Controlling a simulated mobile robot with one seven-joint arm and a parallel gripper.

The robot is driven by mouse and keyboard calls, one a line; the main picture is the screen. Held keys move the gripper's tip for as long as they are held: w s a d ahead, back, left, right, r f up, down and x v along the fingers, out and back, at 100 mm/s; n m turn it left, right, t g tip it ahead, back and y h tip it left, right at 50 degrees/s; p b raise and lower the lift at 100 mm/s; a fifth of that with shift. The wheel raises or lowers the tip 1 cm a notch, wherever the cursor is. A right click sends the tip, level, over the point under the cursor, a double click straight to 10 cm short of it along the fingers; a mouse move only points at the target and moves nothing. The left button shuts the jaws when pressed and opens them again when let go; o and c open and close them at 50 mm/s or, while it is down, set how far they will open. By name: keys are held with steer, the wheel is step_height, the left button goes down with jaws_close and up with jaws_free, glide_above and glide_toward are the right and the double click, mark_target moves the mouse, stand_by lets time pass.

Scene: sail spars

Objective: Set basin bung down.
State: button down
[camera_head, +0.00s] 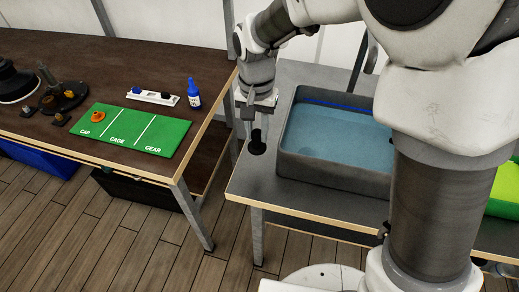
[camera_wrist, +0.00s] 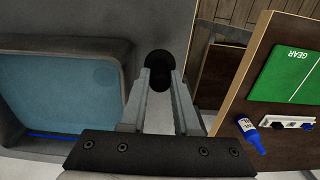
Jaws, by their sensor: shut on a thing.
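The basin bung (camera_head: 257,148) is a black round piece, low over the grey table left of the basin. It also shows between the fingertips in the wrist view (camera_wrist: 158,59). My gripper (camera_head: 257,132) points down and is shut on the bung's upper part. I cannot tell whether the bung touches the table top. The grey basin (camera_head: 335,168) holds blue water and stands close to the right of the gripper in the head view. It is on the left in the wrist view (camera_wrist: 112,85).
The grey table (camera_head: 300,195) has a narrow bare strip around the bung. Across a gap, a brown table (camera_head: 50,135) holds a green mat (camera_head: 133,131) marked CAP, CAGE and GEAR, a blue bottle (camera_head: 193,94), a white strip (camera_head: 152,96) and dark parts.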

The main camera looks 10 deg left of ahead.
step_height(320, 180, down, 8)
steer(key=shift+f, duration=0.1)
stand_by(0.4)
steer(key=shift+f+b, duration=0.1)
steer(key=shift+b, duration=0.2)
steer(key=c, duration=0.6)
jaws_free()
steer(key=shift+c, duration=0.2)
